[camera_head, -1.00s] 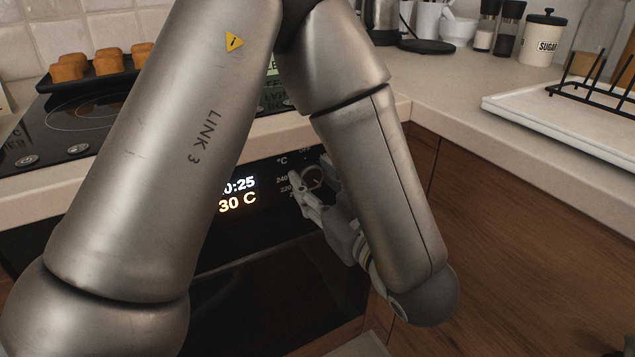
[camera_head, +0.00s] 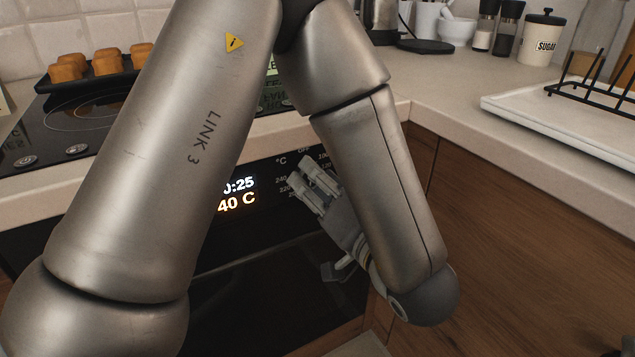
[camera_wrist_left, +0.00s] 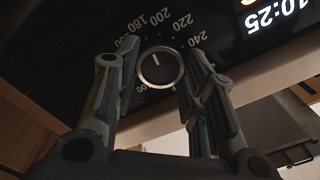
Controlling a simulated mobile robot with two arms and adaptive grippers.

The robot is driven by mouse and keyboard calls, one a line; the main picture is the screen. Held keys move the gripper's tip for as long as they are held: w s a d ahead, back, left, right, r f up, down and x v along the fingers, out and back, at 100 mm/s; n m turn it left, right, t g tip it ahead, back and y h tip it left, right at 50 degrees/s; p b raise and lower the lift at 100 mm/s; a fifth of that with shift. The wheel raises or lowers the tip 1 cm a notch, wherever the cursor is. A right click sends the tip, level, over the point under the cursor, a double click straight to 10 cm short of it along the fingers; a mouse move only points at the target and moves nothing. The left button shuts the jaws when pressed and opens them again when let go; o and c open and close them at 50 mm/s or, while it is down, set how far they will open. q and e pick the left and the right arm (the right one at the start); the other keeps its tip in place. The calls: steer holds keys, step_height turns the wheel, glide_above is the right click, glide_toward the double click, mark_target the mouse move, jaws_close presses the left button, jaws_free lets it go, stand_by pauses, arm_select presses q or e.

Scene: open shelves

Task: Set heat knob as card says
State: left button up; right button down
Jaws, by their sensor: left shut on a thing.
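The heat knob (camera_wrist_left: 161,69) is round and dark with a bright rim and a white pointer mark; it sits on the black oven panel, ringed by numbers, in the left wrist view. My left gripper (camera_head: 308,175) is at the panel, its fingers on either side of the knob and shut on it; the fingers also show in the left wrist view (camera_wrist_left: 162,52). In the head view the gripper hides the knob. The oven display (camera_head: 238,194) reads "40 C" under "0:25", its left part covered by my arm. A greenish patch with letters (camera_head: 273,95) shows behind my arm, mostly hidden; I cannot read it.
The worktop (camera_head: 440,107) runs right to a white board with a black rack (camera_head: 590,98). A sugar jar (camera_head: 541,38) stands at the back. My left arm blocks the middle.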

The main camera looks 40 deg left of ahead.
arm_select(q)
steer(key=shift+f+m, duration=0.15)
steer(key=shift+m, duration=1.85)
steer(key=o, duration=1)
steer(key=shift+d, duration=0.1)
steer(key=shift+s+d, duration=0.15)
steer(key=shift+d, duration=0.15)
steer(key=v, duration=1.1)
steer(key=shift+s, duration=0.1)
